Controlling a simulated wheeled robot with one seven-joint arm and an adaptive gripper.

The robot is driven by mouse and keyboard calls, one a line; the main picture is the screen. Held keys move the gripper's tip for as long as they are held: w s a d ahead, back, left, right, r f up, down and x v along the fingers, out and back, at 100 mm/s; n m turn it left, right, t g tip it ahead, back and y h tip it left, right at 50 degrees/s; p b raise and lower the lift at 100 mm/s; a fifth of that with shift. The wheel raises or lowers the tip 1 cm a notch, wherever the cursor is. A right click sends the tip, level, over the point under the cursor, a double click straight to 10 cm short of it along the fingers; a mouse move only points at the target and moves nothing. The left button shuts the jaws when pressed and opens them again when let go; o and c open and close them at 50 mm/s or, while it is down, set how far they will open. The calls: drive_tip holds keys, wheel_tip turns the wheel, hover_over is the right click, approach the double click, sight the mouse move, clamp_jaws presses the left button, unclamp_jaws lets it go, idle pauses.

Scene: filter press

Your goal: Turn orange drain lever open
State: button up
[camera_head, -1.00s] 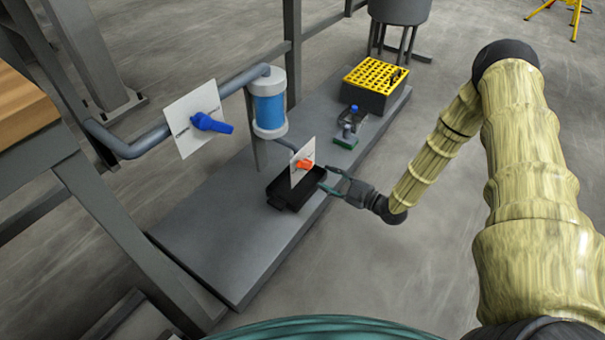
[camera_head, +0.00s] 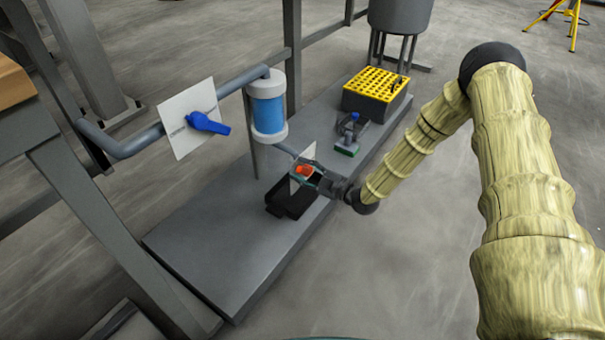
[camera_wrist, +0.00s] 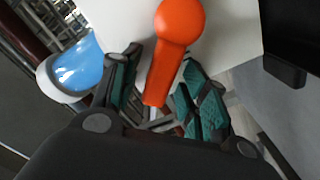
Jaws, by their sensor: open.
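The orange drain lever (camera_head: 304,171) is mounted on a small white plate (camera_head: 297,180) above the black tray (camera_head: 284,209). In the wrist view the orange lever (camera_wrist: 174,45) has a round hub at the top and a handle that extends down between my fingers. My gripper (camera_head: 308,177) is open and sits right at the lever; in the wrist view its green-padded fingertips (camera_wrist: 157,80) stand on either side of the handle. I cannot tell whether either pad touches it. The handle's lower end lies near the finger bases.
A blue lever (camera_head: 208,124) on a larger white plate stands at the left on the grey pipe. The blue filter cylinder (camera_head: 268,113) is behind the drain. A yellow-topped rack (camera_head: 377,83) and a green-based item (camera_head: 347,149) stand on the grey platform (camera_head: 200,245).

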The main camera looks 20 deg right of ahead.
drive_tip(key=shift+w, duration=0.1)
drive_tip(key=shift+a, duration=0.1)
clamp_jaws()
